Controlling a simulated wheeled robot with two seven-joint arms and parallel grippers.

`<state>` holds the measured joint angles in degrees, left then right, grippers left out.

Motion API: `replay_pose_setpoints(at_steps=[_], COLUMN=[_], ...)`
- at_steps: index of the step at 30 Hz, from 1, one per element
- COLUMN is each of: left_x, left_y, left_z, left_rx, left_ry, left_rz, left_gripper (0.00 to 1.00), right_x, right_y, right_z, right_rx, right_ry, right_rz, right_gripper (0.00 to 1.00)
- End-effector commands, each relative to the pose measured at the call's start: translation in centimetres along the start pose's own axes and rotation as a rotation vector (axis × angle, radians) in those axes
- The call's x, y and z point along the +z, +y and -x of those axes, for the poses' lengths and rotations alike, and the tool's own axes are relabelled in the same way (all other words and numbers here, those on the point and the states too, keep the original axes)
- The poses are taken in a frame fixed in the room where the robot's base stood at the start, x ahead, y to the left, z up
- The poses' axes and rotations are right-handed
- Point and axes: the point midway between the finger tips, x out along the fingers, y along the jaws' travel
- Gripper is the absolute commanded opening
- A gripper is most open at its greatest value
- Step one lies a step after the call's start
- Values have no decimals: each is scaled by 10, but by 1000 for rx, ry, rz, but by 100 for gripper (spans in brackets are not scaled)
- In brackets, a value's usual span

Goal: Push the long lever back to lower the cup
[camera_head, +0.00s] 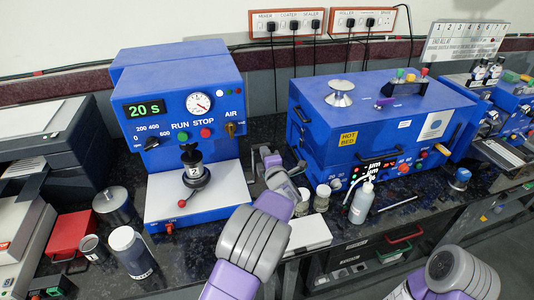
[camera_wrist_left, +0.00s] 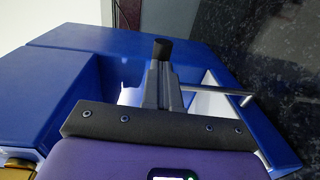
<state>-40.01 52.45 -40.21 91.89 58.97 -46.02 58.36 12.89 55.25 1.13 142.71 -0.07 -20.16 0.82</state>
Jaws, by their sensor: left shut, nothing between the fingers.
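The blue machine with the "20 s" display (camera_head: 146,108) stands on the bench at left centre. On its white base plate (camera_head: 225,190) is a metal cup (camera_head: 196,176) under a black stacked fitting (camera_head: 191,155); a dark handle shows near the cup. My left gripper (camera_head: 268,156) is just right of this machine, beyond its plate. In the left wrist view its fingers (camera_wrist_left: 160,62) are together and hold nothing. A metal rod (camera_wrist_left: 222,92), possibly the long lever, sticks out to the right beside the fingers; whether they touch is unclear. My right gripper is out of view.
A blue hot-bed machine (camera_head: 370,115) stands to the right of my left gripper. Small jars (camera_head: 322,198), a squeeze bottle (camera_head: 361,203) and a white box (camera_head: 308,235) sit near the front edge. A red box (camera_head: 72,232) and metal containers (camera_head: 128,246) stand at left.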

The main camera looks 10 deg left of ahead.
Motion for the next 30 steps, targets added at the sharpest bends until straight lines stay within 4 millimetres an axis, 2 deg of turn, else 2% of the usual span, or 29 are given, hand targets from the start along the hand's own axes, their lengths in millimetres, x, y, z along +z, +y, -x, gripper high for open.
replay_pose_setpoints(at_steps=[1, 3, 12, 26, 30], left_x=[-2, -1, -1, 0, 2], left_y=[8, 10, 10, 8, 9], left_z=[-5, -10, -25, -27, -22], left_rx=[-22, -52, -145, -156, -156], left_ry=[3, 3, 0, -2, -4], left_rz=[2, 1, 1, 1, 1], left_gripper=[0, 0, 0, 0, 0], right_x=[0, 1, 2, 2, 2], right_y=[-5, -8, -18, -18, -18], right_z=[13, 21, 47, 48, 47], right_rx=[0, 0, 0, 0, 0], right_ry=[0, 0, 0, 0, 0], right_rz=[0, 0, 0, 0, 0], right_gripper=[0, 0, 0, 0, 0])
